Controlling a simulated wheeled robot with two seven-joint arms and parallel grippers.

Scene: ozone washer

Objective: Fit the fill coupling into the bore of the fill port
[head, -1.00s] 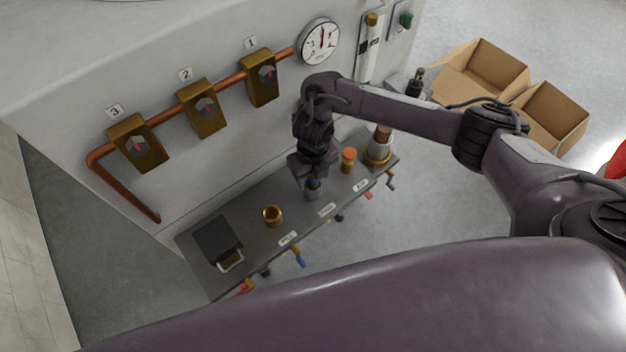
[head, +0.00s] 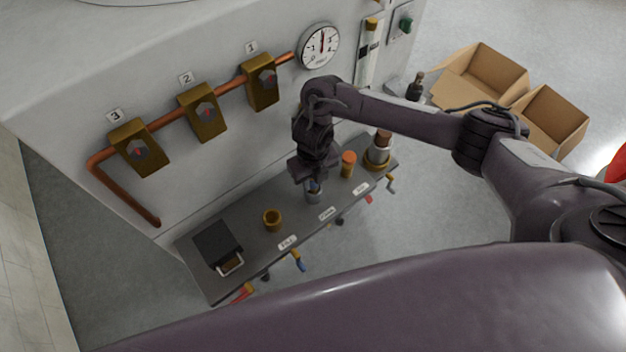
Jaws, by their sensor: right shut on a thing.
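My right gripper (head: 313,174) points down over the middle of the grey shelf. It is shut on a small grey piece with blue on it (head: 313,191), seemingly the fill coupling. The gripper hides its upper part. The piece looks upright, but I cannot tell whether its lower end touches the shelf or sits in something. A brass ring with an open bore (head: 272,219) stands on the shelf to the left, apart from the gripper. My left gripper is not in view.
An orange-capped fitting (head: 348,164) and a larger brass-based fitting (head: 379,153) stand right of the gripper. A black box (head: 217,243) sits at the shelf's left end. Coloured handles (head: 298,260) hang off the front edge. Valves and copper pipe (head: 233,82) line the wall behind.

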